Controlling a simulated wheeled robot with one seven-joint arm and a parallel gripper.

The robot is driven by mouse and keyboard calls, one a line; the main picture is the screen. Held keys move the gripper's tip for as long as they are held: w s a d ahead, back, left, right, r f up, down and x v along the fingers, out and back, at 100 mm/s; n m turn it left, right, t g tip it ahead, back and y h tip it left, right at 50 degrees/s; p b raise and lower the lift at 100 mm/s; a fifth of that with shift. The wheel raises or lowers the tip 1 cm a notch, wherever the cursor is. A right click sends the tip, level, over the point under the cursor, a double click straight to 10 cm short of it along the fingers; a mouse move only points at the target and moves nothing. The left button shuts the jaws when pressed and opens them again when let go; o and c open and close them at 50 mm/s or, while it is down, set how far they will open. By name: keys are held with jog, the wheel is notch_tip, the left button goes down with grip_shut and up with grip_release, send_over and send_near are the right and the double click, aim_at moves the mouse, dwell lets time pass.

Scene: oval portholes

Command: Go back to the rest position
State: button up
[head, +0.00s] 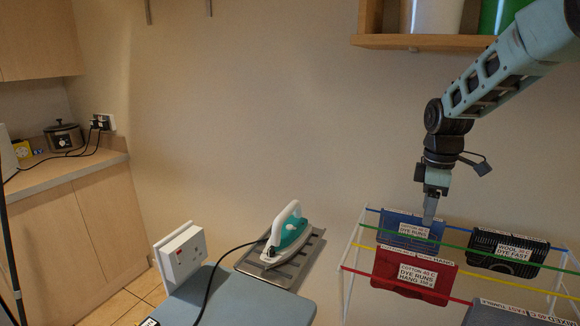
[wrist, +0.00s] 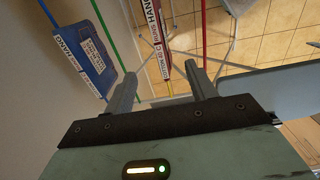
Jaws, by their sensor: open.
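My gripper (head: 430,215) hangs from my arm at the right of the head view, fingers pointing down, overlapping the blue labelled item (head: 400,228) on the drying rack. In the wrist view my gripper (wrist: 163,85) is open, with nothing held between its two fingers. The blue item (wrist: 82,55) shows there to the left, apart from the left finger. A red labelled item (head: 412,275) hangs in front of the blue one; its edge also shows in the wrist view (wrist: 167,15), beyond the gap between the fingers.
The drying rack (head: 349,268) has coloured rails and also bears a black labelled item (head: 507,252). An iron (head: 287,236) rests on a metal plate at the ironing board (head: 245,301). A wooden shelf (head: 425,42) is above, near my arm. A counter (head: 75,165) stands left.

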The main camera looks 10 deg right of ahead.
jog(key=s+a+m, duration=0.1)
jog(key=s+a, duration=0.4)
jog(key=a, duration=0.4)
jog(key=s+a, duration=0.5)
jog(key=a, duration=0.4)
jog(key=s+a+m, duration=0.1)
jog(key=s+a, duration=0.3)
jog(key=s, duration=0.6)
jog(key=s+a+f+m, duration=0.1)
jog(key=s+a, duration=0.3)
jog(key=s, duration=0.6)
jog(key=shift+s+f+y, duration=0.2)
jog(key=shift+y, duration=0.1)
